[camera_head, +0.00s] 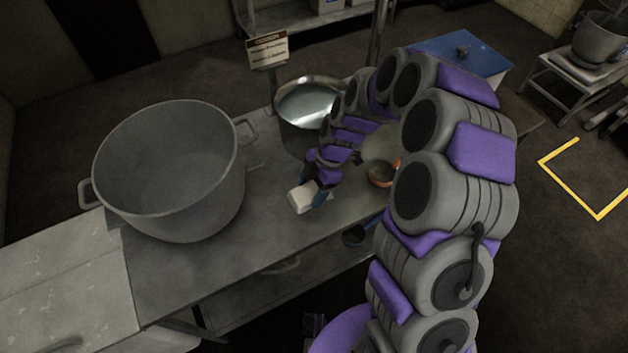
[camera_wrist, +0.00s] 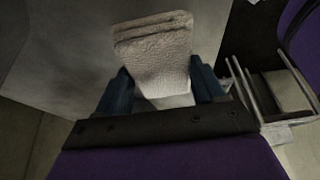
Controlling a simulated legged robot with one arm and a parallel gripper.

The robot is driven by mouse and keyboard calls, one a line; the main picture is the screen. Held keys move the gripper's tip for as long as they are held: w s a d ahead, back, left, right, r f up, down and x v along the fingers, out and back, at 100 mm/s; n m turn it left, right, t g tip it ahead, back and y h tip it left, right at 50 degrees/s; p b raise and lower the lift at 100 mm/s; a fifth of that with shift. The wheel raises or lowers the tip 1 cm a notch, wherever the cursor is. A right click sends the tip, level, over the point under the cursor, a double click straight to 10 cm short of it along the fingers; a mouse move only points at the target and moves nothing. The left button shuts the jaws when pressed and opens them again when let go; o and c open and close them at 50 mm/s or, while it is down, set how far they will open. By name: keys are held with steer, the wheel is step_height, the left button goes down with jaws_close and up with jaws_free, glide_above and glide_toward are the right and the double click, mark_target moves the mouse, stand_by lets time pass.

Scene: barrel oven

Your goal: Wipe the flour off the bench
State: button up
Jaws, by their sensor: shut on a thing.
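A folded whitish cloth (camera_head: 300,198) is in my gripper (camera_head: 316,190), over the middle of the grey bench (camera_head: 190,275). In the wrist view the cloth (camera_wrist: 155,48) sits between the two blue fingers of my gripper (camera_wrist: 162,82), which is shut on it. The cloth is at or close above the bench top; I cannot tell whether it touches. A pale patch (camera_head: 380,146) shows beyond my gripper, partly hidden by my arm; I cannot tell whether it is flour. No flour is clearly visible on the bare grey top.
A large grey pot (camera_head: 170,180) stands left of my gripper. A shiny metal bowl (camera_head: 308,103) is at the back, near a caution sign (camera_head: 268,50). A small copper-coloured bowl (camera_head: 380,175) is close on the right. A pale worktop (camera_head: 70,280) with light specks adjoins at left.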

steer(key=shift+r, duration=1)
steer(key=shift+a+f, duration=0.1)
